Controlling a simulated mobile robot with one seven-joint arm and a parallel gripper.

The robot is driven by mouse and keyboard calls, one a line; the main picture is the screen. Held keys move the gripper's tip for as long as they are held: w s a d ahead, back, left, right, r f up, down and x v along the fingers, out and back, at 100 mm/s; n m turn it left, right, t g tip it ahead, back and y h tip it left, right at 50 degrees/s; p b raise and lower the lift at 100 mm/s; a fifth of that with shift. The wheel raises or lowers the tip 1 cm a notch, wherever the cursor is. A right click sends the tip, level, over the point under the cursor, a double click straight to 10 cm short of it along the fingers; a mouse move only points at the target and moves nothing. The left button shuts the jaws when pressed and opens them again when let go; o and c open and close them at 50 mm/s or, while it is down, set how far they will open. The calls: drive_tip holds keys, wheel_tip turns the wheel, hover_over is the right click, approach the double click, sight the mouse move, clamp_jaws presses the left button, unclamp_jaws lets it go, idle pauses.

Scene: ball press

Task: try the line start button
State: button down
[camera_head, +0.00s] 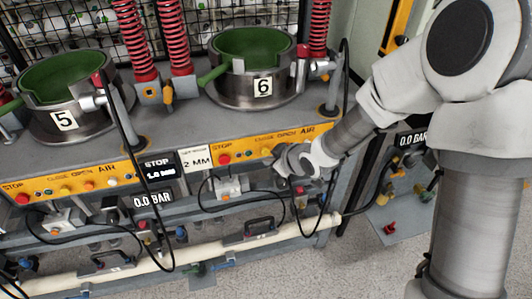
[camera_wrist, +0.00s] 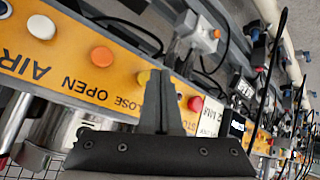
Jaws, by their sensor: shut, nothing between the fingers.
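My gripper (camera_wrist: 160,80) is shut and empty, pointing at the yellow control panel (camera_wrist: 70,75) of station 6. In the wrist view the panel carries a white button (camera_wrist: 41,27) beside AIR, an orange button (camera_wrist: 102,56) by OPEN, a yellow-orange button (camera_wrist: 145,76) by CLOSE just beyond my fingertips, and a red button (camera_wrist: 195,103) by STOP. I cannot tell contact with any button. No label reading line start is legible. In the head view my gripper (camera_head: 282,163) is at the right part of this panel (camera_head: 245,150), hiding some of it.
Pot 6 (camera_head: 262,95) with a green inside stands above the panel, pot 5 (camera_head: 62,125) to its left. Red coiled hoses (camera_head: 130,35) hang behind. A black cable (camera_head: 130,140) loops down in front. A pale pipe (camera_head: 190,258) runs low along the frame.

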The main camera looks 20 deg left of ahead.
drive_tip(key=shift+w+a, duration=0.15)
drive_tip(key=shift+w, duration=0.2)
drive_tip(key=shift+w+a, duration=0.25)
drive_tip(key=shift+w, duration=0.1)
idle(0.9)
drive_tip(key=shift+s+d, duration=0.45)
drive_tip(key=shift+s, duration=0.25)
drive_tip(key=s+d, duration=0.1)
drive_tip(key=s, duration=0.2)
drive_tip(key=s+d+b, duration=0.1)
drive_tip(key=shift+s+d, duration=0.15)
drive_tip(key=shift+d, duration=0.15)
idle(0.7)
